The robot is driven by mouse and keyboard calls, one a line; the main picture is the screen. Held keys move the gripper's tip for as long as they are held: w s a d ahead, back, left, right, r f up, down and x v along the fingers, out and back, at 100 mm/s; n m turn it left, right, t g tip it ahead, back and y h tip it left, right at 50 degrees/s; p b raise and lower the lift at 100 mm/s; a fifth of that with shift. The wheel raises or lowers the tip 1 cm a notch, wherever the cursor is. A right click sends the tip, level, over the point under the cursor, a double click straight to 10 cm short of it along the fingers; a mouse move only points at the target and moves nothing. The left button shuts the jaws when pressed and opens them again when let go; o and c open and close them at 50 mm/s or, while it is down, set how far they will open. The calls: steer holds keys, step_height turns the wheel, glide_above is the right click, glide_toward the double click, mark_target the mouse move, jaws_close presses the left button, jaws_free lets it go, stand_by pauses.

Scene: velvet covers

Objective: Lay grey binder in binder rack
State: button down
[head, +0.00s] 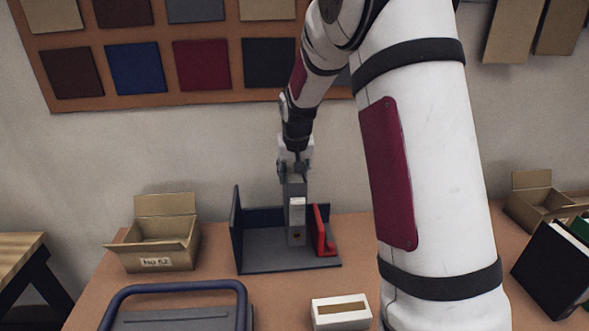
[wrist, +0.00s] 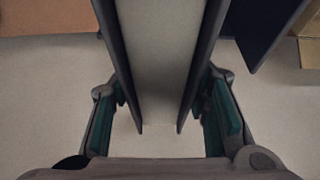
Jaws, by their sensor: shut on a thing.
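The grey binder (head: 296,210) is upright in the head view, with a pale label on its spine. In the wrist view the binder (wrist: 160,60) runs away between the fingers, its two dark covers around a pale middle. My gripper (head: 294,168) is shut on its top end from above; green finger pads flank it in the wrist view. The binder rack (head: 262,259) has a grey base, a dark blue wall at left and a red support at right. The binder stands between wall and support, nearer the red one. I cannot tell whether its bottom touches the base.
An open cardboard box (head: 160,245) stands left of the rack. A blue-handled grey object (head: 180,315) and a white box with a brown slot (head: 341,313) are in front. At right are a dark binder (head: 552,268) and another cardboard box (head: 540,203). My arm hides the table's middle right.

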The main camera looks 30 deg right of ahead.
mark_target(296, 176)
step_height(296, 176, down, 8)
steer(key=b, duration=0.2)
steer(key=shift+r, duration=0.15)
stand_by(0.7)
steer(key=c, duration=0.8)
jaws_free()
steer(key=v, duration=1.2)
